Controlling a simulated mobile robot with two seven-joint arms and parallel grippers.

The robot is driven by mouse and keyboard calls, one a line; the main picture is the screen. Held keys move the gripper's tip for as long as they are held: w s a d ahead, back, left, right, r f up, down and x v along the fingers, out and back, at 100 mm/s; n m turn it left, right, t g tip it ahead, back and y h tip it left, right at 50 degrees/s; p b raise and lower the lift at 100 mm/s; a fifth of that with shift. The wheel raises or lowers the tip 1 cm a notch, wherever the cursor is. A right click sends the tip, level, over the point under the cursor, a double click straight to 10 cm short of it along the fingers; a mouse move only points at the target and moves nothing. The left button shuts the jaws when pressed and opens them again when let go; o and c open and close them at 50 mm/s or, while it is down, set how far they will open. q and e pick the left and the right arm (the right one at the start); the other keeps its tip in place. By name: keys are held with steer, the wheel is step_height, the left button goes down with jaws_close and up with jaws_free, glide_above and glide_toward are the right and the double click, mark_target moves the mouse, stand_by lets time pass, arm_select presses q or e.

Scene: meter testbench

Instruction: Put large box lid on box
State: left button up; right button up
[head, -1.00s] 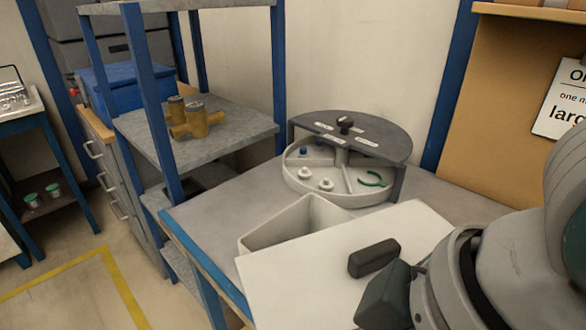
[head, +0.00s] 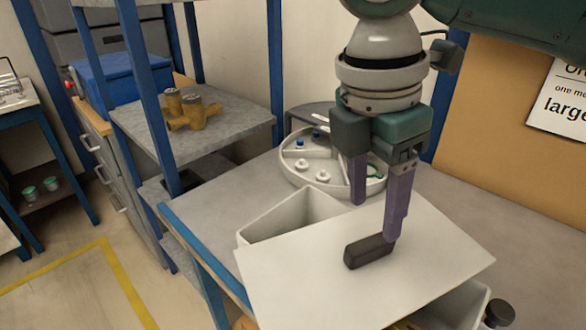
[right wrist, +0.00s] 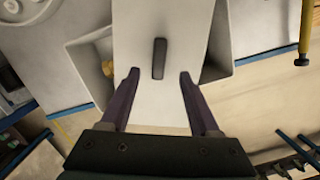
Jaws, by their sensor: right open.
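The large white lid (head: 310,280) is a flat panel with a dark bar handle (head: 369,251) on top. It lies crosswise over the pale box (head: 262,236), whose open ends show behind and in front of the lid. In the right wrist view the lid (right wrist: 178,105) runs up the middle, with box openings at both sides and the handle (right wrist: 159,58) upright in the picture. My right gripper (head: 375,221) points down above the lid, open and empty. In the wrist view its fingertips (right wrist: 159,76) stand either side of the handle's line, apart from it. My left gripper is out of view.
A round divided tray (head: 312,180) with small parts stands behind the box. A shelf rack (head: 235,120) with brass fittings (head: 192,112) is at the left. A dark knob (head: 499,312) is at the front right. The bench right of the lid (head: 500,225) is clear.

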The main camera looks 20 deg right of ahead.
mark_target(372, 241)
steer(key=f, duration=0.4)
steer(key=d+f, duration=0.1)
steer(key=f, duration=0.1)
steer(key=shift+c, duration=0.4)
jaws_close()
stand_by(0.9)
